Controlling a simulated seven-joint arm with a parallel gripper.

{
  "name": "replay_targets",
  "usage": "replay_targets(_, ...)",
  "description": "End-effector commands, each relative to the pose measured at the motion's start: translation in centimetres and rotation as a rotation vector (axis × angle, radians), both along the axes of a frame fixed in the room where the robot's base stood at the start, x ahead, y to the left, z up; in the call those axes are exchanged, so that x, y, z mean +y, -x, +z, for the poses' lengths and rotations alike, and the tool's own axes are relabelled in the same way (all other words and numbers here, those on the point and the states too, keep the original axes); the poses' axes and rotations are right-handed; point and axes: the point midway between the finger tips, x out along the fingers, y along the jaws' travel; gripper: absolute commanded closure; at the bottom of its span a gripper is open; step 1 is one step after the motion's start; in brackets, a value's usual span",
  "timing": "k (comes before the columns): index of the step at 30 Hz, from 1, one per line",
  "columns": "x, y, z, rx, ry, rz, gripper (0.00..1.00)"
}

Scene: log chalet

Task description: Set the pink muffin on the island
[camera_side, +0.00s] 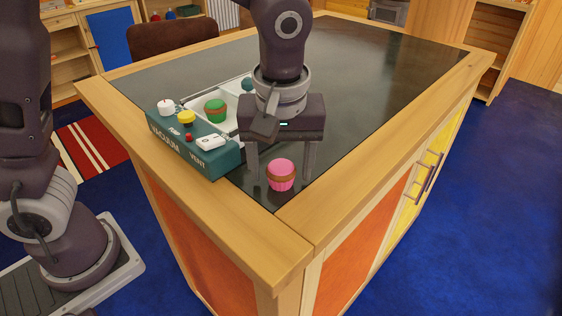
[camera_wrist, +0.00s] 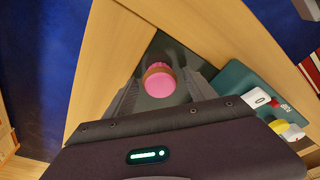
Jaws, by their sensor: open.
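The pink muffin (camera_side: 281,175) has a brown band around it and stands near the corner of the island's dark top, beside the wooden rim (camera_side: 330,212). It also shows in the wrist view (camera_wrist: 159,81). My gripper (camera_side: 283,178) is open, pointing down, with one finger on each side of the muffin. In the wrist view the muffin lies between the two fingers (camera_wrist: 163,92), with a gap to each. I cannot tell how far the fingertips are above the surface.
A teal box (camera_side: 228,158) lettered VACUUM and VENT, with knobs and a switch, stands just left of my gripper. Behind it a pale tray (camera_side: 202,100) holds a green muffin (camera_side: 215,110). The dark top (camera_side: 375,75) is clear towards the back right.

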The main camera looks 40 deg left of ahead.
Motion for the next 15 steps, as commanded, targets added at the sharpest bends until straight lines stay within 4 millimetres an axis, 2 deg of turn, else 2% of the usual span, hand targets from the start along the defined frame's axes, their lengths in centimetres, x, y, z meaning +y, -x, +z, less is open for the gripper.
replay_targets(5,-0.2,0.1,1.9,-0.005,0.002,-0.001,0.35)
replay_targets(12,-0.9,0.7,8.2,-0.006,0.003,-0.001,0.35)
replay_targets(15,-1.1,1.0,10.3,-0.004,0.002,-0.001,0.35)
